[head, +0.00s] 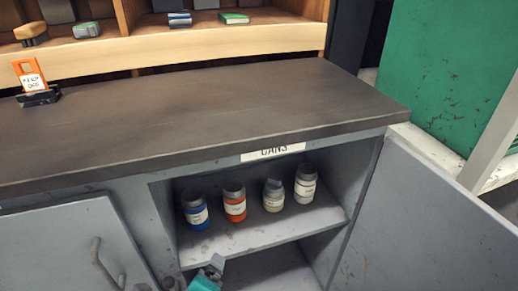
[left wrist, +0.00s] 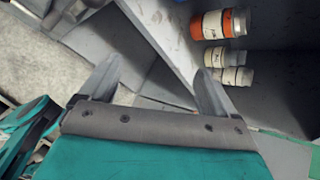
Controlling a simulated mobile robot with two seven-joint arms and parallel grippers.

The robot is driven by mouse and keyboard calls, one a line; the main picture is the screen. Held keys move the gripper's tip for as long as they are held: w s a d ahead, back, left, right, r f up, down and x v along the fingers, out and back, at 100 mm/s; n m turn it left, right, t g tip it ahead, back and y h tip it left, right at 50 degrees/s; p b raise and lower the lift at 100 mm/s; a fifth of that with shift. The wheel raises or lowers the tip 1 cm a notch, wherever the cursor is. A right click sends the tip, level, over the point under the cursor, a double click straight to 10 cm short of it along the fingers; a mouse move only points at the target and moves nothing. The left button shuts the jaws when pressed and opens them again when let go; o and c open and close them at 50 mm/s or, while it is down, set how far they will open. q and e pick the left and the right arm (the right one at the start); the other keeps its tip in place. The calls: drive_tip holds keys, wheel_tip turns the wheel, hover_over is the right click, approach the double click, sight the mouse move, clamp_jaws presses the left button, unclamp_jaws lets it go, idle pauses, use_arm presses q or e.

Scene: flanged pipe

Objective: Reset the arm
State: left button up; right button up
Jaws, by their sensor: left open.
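My left gripper (head: 213,268) shows only in part at the bottom edge of the head view, in front of the open cabinet's lower opening. In the left wrist view my left gripper (left wrist: 157,70) has its two grey fingers spread apart with nothing between them. It is below and apart from the cans on the shelf. My right gripper is in neither view.
The cabinet shelf (head: 262,232) holds a blue can (head: 195,211), an orange can (head: 235,204) and two whitish cans (head: 273,196) (head: 305,185). The cabinet's right door (head: 430,220) stands open. The dark worktop (head: 220,105) is mostly clear, with an orange-tagged item (head: 30,78) at left.

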use_arm(q)
drive_tip(key=s+a+r+n+g, duration=0.1)
drive_tip(key=s+a+n+g, duration=0.2)
drive_tip(key=s+a+n, duration=0.55)
drive_tip(key=s+a+r+n+g, duration=0.1)
drive_tip(key=s+n+g, duration=0.35)
drive_tip(key=n, duration=0.95)
drive_tip(key=w+d+f+t+h, duration=0.3)
drive_tip(key=w+d+f+t, duration=0.2)
drive_tip(key=w+t, duration=0.25)
wheel_tip(320, 180, up, 12)
drive_tip(key=a+y+p, duration=0.1)
drive_tip(key=a+p, duration=0.1)
drive_tip(key=p, duration=1.3)
drive_tip(key=shift+s+f+p, duration=0.25)
drive_tip(key=shift+p, duration=0.05)
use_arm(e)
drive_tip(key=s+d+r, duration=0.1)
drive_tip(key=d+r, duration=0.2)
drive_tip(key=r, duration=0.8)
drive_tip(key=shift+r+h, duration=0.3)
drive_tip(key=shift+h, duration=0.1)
use_arm(q)
drive_tip(key=shift+m, duration=0.25)
drive_tip(key=shift+c, duration=0.4)
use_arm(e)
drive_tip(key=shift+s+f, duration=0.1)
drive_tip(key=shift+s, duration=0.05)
